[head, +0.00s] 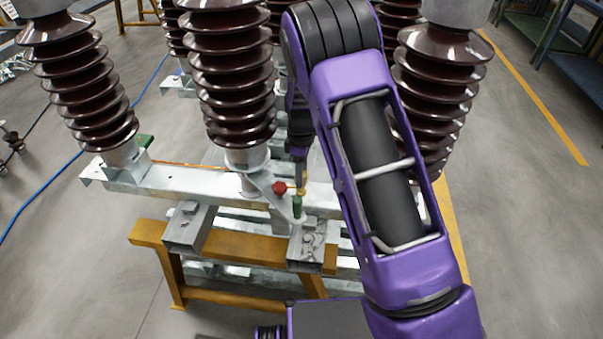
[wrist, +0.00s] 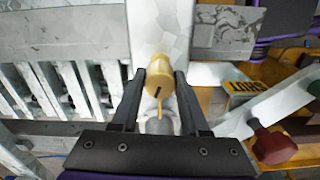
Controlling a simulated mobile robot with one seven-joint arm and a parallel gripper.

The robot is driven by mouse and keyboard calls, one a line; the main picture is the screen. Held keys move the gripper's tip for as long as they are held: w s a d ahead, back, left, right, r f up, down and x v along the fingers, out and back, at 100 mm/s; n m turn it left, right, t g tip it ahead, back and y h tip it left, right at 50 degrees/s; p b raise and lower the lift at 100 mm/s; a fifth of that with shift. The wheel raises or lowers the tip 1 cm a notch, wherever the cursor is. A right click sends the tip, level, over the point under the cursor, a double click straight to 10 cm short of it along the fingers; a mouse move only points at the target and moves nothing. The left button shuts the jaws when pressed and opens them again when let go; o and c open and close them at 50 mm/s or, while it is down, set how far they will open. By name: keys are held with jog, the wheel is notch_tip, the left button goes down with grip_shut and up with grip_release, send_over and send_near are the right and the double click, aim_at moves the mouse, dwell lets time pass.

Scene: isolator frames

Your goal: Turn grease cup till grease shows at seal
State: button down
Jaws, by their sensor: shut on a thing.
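The brass grease cup (wrist: 152,72) sits between the fingertips of my gripper (wrist: 161,77) in the wrist view. The dark fingers are closed on its two sides. A short dark line marks the cup, and a thin yellow piece (wrist: 159,104) extends from it toward the palm; I cannot tell whether this is grease. In the head view my gripper (head: 301,178) reaches down to the small brass cup (head: 302,190) on the galvanized beam, beside an insulator's foot. The seal cannot be made out.
A red knob (head: 279,188) and a green post (head: 297,206) stand close to the cup. Ribbed brown insulators (head: 228,80) rise around my arm. Grey boxes (head: 190,228) rest on the yellow trestle (head: 235,247). Floor at left is mostly open, with a blue cable (head: 40,197).

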jog(key=shift+m, duration=0.3)
jog(key=m+b, duration=0.1)
jog(key=m, duration=1.8)
dwell(0.5)
jog(key=shift+c, duration=2)
grip_release()
